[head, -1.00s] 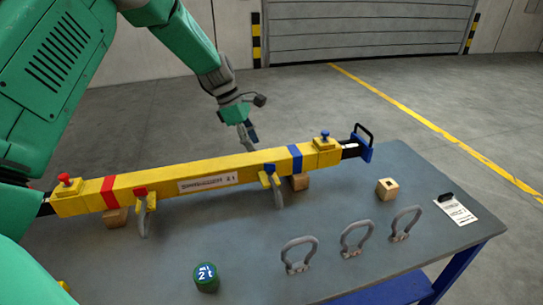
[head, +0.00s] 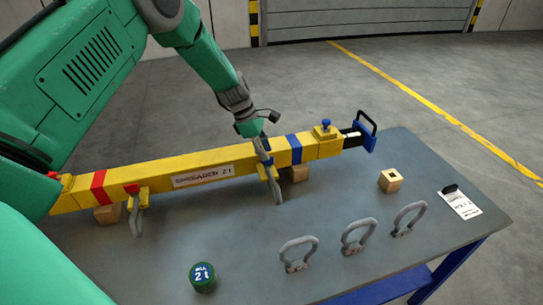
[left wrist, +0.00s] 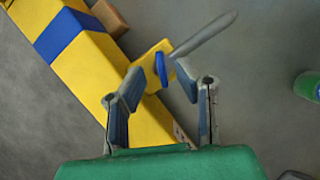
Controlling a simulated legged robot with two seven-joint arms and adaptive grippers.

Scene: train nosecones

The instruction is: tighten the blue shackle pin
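The yellow spreader beam (head: 240,158) lies across the table on wooden blocks. The blue shackle pin (left wrist: 161,69) sits at a yellow lug (left wrist: 152,58) on the beam's side, with a grey shackle (head: 278,190) hanging there. In the head view the pin is mostly hidden by my left gripper (head: 264,150). In the left wrist view my left gripper (left wrist: 162,84) is open, its fingers on either side of the pin head with gaps visible. A red-pinned shackle (head: 136,212) hangs farther left. My right gripper is in neither view.
A blue-topped knob (head: 326,125) rises near the beam's right end.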

